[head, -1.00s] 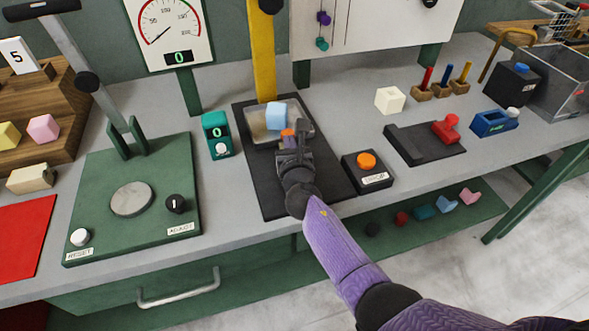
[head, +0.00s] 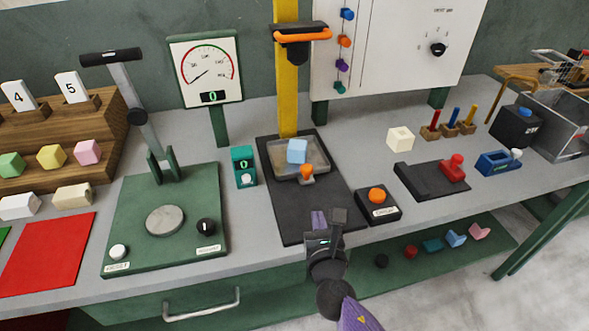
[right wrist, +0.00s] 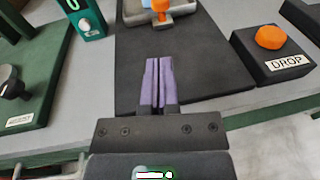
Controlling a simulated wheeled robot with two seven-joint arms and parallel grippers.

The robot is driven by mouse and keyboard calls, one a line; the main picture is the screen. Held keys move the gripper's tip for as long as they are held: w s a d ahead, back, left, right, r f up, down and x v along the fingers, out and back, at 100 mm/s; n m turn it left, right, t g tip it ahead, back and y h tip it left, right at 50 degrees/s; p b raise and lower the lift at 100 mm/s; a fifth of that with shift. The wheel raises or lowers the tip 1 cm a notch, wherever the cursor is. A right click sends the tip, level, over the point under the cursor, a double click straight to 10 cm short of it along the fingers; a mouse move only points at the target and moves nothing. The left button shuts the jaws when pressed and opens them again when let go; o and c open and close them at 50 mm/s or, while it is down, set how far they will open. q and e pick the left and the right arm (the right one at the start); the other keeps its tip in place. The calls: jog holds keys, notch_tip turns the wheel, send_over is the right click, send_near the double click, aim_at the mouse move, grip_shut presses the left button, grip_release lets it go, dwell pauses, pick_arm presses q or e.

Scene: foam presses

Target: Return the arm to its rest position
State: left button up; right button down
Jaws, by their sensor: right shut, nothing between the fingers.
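My right gripper (head: 328,218) is over the front edge of the black base mat (head: 284,210) of the yellow-post press. Its purple fingers (right wrist: 158,84) are shut together with nothing between them in the right wrist view. A light blue foam block (head: 297,151) sits in the grey metal tray (head: 285,166) on the mat, with an orange knob (head: 306,171) at the tray's front. The gripper is apart from the tray and block. My left gripper is not in view.
A black box with an orange button (head: 377,195), labelled DROP in the right wrist view (right wrist: 270,38), stands right of the mat. Left are a teal counter (head: 244,166) and a green lever press (head: 165,220). A drawer handle (head: 202,304) juts from the bench front.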

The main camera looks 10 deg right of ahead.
jog(key=s+d+f+m+g+h, duration=0.1)
jog(key=s+d+m+g+h, duration=0.3)
jog(key=m, duration=0.6)
jog(key=s+d+f+m+g+y, duration=0.1)
jog(key=s+d+f+m+g, duration=0.15)
jog(key=s+m, duration=0.6)
jog(key=s+a+m+g+y, duration=0.3)
jog(key=s+m, duration=0.4)
jog(key=s+a+m+g+y, duration=0.2)
jog(key=s+a+m+g, duration=0.15)
jog(key=s+m, duration=0.3)
notch_tip(320, 180, down, 16)
jog(key=s+d+g, duration=0.1)
jog(key=g, duration=0.1)
jog(key=s+d+f, duration=0.3)
jog(key=s+f, duration=0.9)
jog(key=s, duration=0.2)
jog(key=shift+g, duration=0.4)
